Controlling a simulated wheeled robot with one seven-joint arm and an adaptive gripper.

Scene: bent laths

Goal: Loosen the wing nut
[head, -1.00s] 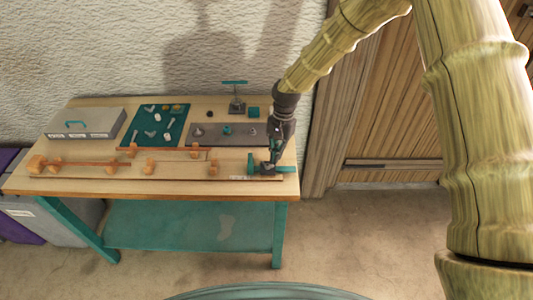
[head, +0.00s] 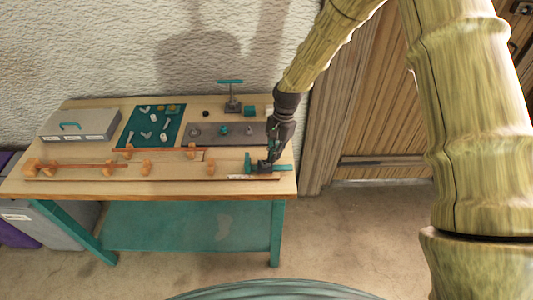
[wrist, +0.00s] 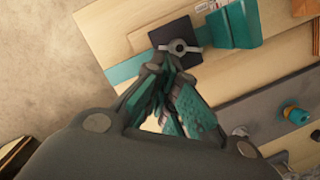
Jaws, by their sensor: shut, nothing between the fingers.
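The wing nut (wrist: 178,47) is a small grey ring with two short wings, seen from above in the wrist view. It sits on a dark square block (wrist: 174,45) beside a teal jaw (wrist: 233,27). In the head view this dark block (head: 265,167) is at the bench's front right corner, and the nut is too small to make out. My gripper (wrist: 164,62) is shut and empty, its teal-padded fingertips right by the nut's near side. I cannot tell whether they touch it. My gripper also shows in the head view (head: 270,157), pointing down at the block.
Orange-blocked wooden laths (head: 107,165) lie along the bench's front left. Behind are a grey plate (head: 205,140) with small fittings, a teal mat (head: 130,138) with loose parts, a grey case (head: 55,125) and a teal-handled upright tool (head: 232,103). Open floor lies right of the bench.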

